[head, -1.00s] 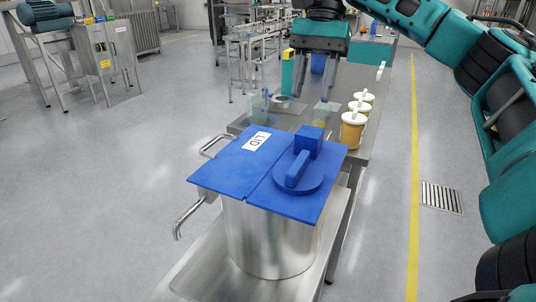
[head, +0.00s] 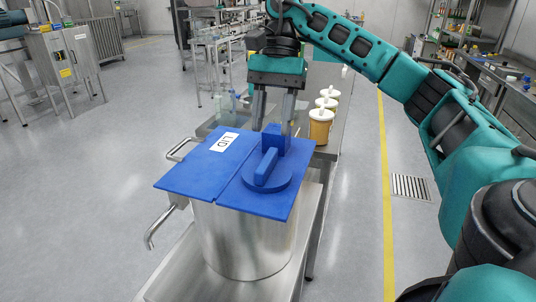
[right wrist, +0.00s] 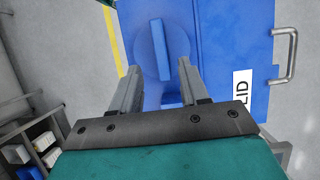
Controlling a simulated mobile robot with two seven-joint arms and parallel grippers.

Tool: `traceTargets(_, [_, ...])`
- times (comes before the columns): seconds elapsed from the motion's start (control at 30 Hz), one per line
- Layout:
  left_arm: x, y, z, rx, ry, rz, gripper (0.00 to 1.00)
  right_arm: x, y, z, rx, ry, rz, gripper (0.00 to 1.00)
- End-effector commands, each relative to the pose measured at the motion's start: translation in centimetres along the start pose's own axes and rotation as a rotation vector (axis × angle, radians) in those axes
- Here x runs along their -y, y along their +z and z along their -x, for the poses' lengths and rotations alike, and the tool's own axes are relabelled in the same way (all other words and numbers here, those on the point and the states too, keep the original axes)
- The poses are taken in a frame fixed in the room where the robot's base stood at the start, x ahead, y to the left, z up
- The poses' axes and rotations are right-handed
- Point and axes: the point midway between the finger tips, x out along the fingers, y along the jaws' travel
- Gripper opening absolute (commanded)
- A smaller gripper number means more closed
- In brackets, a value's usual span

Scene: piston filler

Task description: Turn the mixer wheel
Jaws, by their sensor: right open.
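The mixer wheel is a flat blue disc (head: 281,181) with a raised bar handle (head: 265,168), on the blue lid (head: 205,165) of a steel pot (head: 240,240). A blue block (head: 273,138) stands at the disc's far edge. My right gripper (head: 273,126) points down at the far side of the wheel, its open fingers near the block. I cannot tell whether they touch it. In the right wrist view, the disc (right wrist: 178,50) and bar (right wrist: 160,48) lie beyond the open fingers (right wrist: 160,72). My left gripper is not in view.
White-lidded tubs (head: 320,125) stand on the steel table behind the pot. A bent metal pipe (head: 158,228) and a loop handle (head: 180,147) stick out at the pot's left. Open grey floor (head: 90,190) lies to the left.

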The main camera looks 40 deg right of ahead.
Motion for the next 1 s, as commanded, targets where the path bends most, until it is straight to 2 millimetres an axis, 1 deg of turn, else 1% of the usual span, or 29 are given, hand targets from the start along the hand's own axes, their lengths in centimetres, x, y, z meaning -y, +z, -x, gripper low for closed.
traceTargets(0.03, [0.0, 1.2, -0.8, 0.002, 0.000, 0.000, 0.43, 0.0, -0.3, -1.8, 0.002, 0.004, 0.002, 0.45])
traceTargets(0.2, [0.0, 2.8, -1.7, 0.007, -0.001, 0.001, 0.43, -0.1, -0.3, -4.6, 0.002, 0.004, 0.002, 0.45])
traceTargets(0.23, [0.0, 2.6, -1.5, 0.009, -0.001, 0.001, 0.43, -0.1, -0.1, -4.6, 0.000, 0.004, 0.000, 0.45])
traceTargets(0.43, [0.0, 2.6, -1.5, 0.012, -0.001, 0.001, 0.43, -0.1, -0.1, -6.1, 0.000, 0.002, -0.001, 0.45])
traceTargets(0.73, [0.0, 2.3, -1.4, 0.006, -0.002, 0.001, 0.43, 0.0, 0.0, -6.4, 0.001, 0.000, 0.000, 0.45])
traceTargets(0.77, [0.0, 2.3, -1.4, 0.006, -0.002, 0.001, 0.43, 0.0, -0.1, -6.4, 0.001, 0.000, 0.000, 0.44])
traceTargets(1.0, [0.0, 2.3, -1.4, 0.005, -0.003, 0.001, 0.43, 0.0, -0.1, -6.4, 0.001, 0.000, 0.000, 0.21])
